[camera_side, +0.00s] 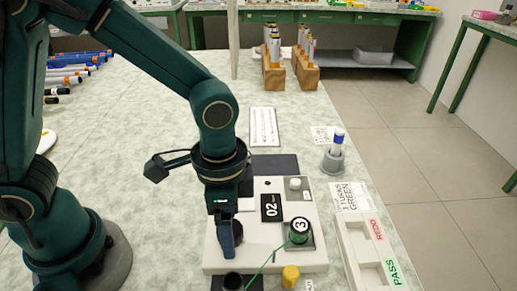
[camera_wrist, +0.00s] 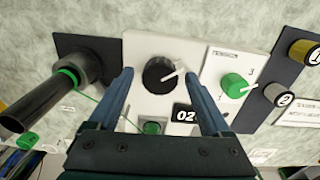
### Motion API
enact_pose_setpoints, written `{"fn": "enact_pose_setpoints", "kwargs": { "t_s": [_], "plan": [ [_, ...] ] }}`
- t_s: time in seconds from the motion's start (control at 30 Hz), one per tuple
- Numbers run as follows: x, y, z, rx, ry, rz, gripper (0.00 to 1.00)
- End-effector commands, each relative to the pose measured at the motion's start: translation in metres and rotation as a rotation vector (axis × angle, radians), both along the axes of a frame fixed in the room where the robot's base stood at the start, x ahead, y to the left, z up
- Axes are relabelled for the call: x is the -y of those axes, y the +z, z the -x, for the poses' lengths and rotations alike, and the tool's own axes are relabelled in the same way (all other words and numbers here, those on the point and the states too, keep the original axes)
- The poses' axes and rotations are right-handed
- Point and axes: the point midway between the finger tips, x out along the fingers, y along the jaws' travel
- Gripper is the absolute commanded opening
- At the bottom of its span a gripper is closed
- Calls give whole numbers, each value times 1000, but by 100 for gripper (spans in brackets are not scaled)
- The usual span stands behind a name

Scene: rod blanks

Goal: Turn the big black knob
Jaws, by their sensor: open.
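The big black knob (camera_wrist: 160,76) with a white pointer sits on the white panel (camera_wrist: 142,50) in the wrist view. Its pointer is aimed to the right and slightly up. My gripper (camera_wrist: 160,74) is open, with one finger on each side of the knob and a gap visible on both sides. In the side view my gripper (camera_side: 228,248) points down over the near left part of the white panel (camera_side: 295,262), and the knob is hidden there. A black display (camera_wrist: 185,117) on the panel reads 02.
A green knob (camera_wrist: 235,86) sits right of the black one. A dark rod (camera_wrist: 35,105) stands out at the left in the wrist view.

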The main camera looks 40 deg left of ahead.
Motion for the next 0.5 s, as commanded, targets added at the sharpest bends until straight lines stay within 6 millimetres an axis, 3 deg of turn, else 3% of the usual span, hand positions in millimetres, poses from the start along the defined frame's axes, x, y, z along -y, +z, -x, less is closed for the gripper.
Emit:
{"fn": "enact_pose_setpoints", "kwargs": {
  "t_s": [0.27, 0.4, 0.47, 0.5],
  "plan": [
    [0, -2, 0, 0, 0, 0, 82],
    [0, -2, 0, 0, 1, 0, 29],
    [0, -2, 0, 0, 1, 0, 6],
    [0, -2, 0, 0, 1, 0, 0]
  ]
}}
